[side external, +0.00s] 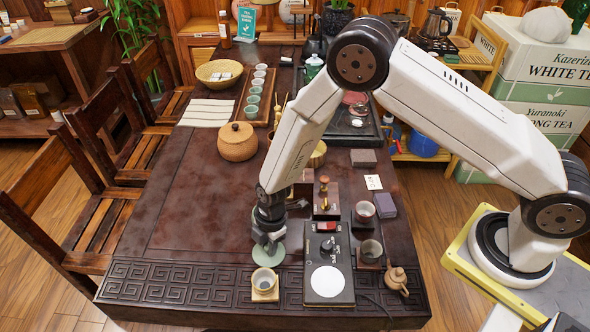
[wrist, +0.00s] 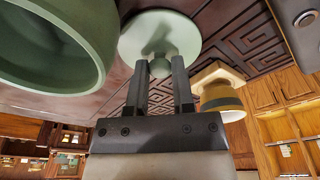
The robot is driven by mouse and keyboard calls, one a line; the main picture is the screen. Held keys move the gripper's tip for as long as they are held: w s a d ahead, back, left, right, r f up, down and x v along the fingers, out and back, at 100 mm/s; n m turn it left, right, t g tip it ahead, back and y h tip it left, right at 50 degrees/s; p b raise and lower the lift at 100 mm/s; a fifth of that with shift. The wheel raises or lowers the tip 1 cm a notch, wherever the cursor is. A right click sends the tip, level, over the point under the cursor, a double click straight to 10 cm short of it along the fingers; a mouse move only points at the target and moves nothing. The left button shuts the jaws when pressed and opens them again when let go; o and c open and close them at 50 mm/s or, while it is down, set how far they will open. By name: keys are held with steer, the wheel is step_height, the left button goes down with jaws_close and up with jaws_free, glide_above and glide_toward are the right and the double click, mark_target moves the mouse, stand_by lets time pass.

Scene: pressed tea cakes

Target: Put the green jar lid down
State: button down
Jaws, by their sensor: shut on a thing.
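The green jar lid (side external: 267,254) is a pale green disc with a knob at the front of the dark table. It also shows in the wrist view (wrist: 182,36). My gripper (side external: 267,240) is shut on the lid's knob, with both fingers (wrist: 160,72) around it. The lid is at or close to the tabletop; I cannot tell whether it touches. A green open vessel (wrist: 45,45) looms large at the top left of the wrist view, close to the lid.
A cup (side external: 264,279) on a small wooden coaster stands just in front of the lid. The tabletop left of the gripper is clear.

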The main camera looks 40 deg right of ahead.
steer(key=shift+f, duration=0.15)
steer(key=shift+c, duration=2.4)
jaws_free()
step_height(320, 180, up, 12)
steer(key=d, duration=0.1)
steer(key=shift+d, duration=0.4)
